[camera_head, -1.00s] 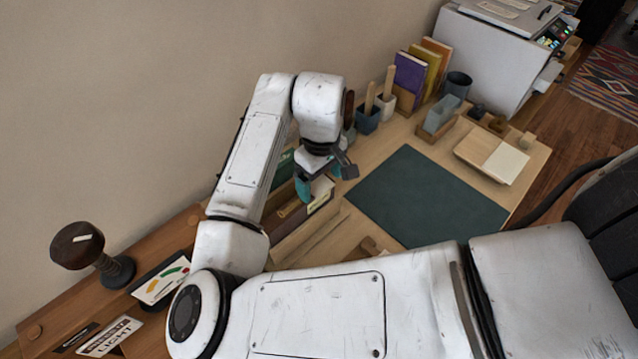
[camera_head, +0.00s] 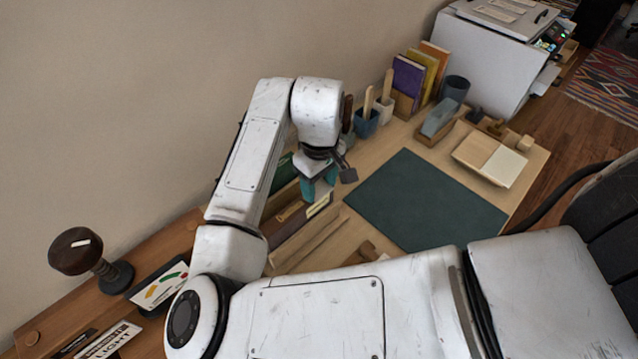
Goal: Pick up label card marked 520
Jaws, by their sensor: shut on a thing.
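My gripper (camera_head: 318,190), with teal fingers, hangs over the narrow box of upright items near the wall. It is shut on a small pale card (camera_head: 319,206) at its fingertips. The card's marking is too small to read, so I cannot tell whether it says 520. The card is low, close to the box, and I cannot tell whether it touches it. My wrist and fingers hide part of the card and of the box.
A dark green mat (camera_head: 425,200) lies clear to the right. Purple and yellow books (camera_head: 408,77), a dark cup (camera_head: 456,88) and a tray (camera_head: 489,160) stand behind it. A knobbed dark stand (camera_head: 115,276) and a gauge card (camera_head: 160,287) sit at left.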

